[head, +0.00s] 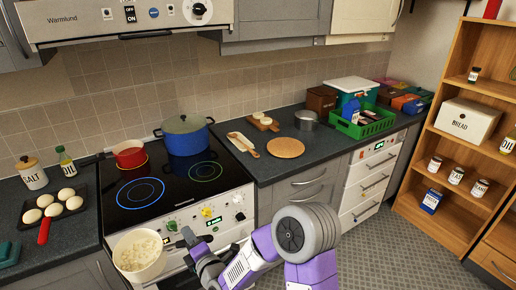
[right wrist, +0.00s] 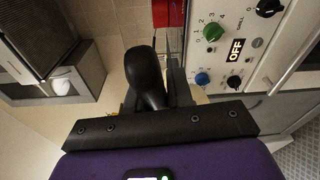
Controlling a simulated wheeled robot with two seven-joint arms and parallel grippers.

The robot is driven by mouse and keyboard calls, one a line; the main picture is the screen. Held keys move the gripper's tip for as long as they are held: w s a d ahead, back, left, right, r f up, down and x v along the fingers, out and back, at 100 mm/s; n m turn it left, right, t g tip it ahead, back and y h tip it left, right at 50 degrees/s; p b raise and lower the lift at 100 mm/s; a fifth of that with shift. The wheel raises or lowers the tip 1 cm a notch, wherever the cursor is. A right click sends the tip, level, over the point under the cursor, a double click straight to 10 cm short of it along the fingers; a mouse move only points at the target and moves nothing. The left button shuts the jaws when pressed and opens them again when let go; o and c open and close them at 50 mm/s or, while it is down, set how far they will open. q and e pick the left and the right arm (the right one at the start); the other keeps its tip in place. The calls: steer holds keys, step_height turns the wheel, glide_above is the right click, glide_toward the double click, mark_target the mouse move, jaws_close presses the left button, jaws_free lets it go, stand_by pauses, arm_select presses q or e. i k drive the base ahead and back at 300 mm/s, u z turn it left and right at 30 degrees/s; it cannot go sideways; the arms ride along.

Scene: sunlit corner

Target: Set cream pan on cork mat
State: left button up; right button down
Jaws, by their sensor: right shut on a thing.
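The cream pan (head: 140,268) is at the lower left of the head view, in front of the stove's front edge, with pale lumpy food inside. My right gripper (head: 190,242) is shut on its dark handle and holds the pan clear of the stove. The black handle (right wrist: 145,75) shows close up in the right wrist view; the fingertips are largely hidden there. The round cork mat (head: 286,148) lies bare on the counter right of the stove. My left gripper is not in view.
On the hob (head: 150,190) stand a blue pot (head: 186,140) and a red pan (head: 130,155). Near the mat are a white board (head: 243,144), a grey pot (head: 306,120) and a small wooden board (head: 263,122). A green crate (head: 362,128) stands farther right. Counter in front of the mat is clear.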

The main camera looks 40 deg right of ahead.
mark_target(296, 153)
steer(key=u, duration=1.95)
steer(key=k, duration=1.3)
steer(key=z, duration=2.3)
